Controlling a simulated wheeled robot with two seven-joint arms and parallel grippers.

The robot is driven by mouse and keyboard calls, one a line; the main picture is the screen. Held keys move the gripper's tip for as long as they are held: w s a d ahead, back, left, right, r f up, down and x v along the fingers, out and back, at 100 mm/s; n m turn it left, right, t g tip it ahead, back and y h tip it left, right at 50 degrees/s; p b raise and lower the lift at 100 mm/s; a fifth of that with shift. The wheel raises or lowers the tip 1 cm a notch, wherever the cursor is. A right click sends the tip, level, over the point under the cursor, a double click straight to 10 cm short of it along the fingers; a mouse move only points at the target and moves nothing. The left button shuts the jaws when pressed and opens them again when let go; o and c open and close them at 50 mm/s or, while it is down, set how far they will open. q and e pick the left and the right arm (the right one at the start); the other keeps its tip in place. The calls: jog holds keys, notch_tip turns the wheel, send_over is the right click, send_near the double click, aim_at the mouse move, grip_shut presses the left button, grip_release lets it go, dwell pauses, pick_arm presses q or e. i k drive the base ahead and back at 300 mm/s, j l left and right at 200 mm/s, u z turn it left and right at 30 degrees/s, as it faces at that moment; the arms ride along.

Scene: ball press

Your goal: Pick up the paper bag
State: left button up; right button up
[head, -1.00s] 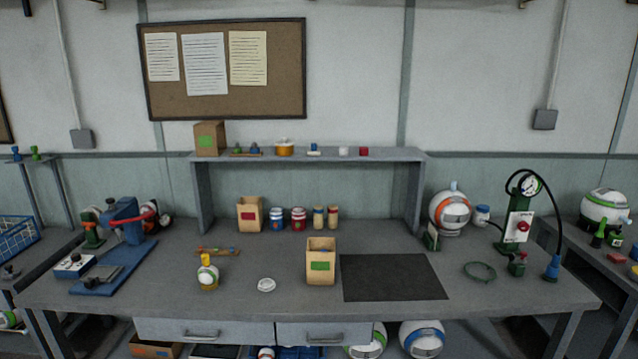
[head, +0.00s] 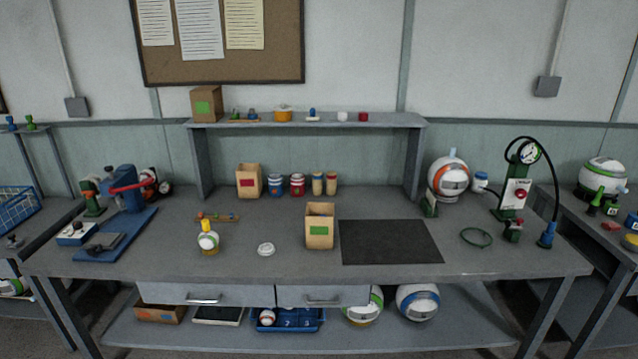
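An open-topped tan paper bag with a green label (head: 319,236) stands upright near the middle of the workbench, just left of the black mat. A second open tan bag with a red label (head: 249,184) stands further back under the shelf. A third tan bag or box with a green label (head: 206,104) stands on top of the shelf at its left end; I cannot tell if it is open. Neither of my grippers shows in the head view.
The black mat (head: 390,242) lies flat and bare. A small bottle with a yellow top (head: 208,238) and a white lid (head: 266,249) are left of the front bag. Red and blue tins (head: 297,185) stand behind it. A gauge stand with a hose (head: 517,190) is at right.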

aim_at(319, 230)
jog(key=i+l+u, duration=0.1)
jog(key=l, duration=0.25)
jog(key=i+l, duration=0.15)
jog(key=l, duration=0.25)
jog(key=i+l+u, duration=0.15)
jog(key=l, duration=0.2)
jog(key=i+l+u, duration=0.1)
jog(key=l, duration=0.25)
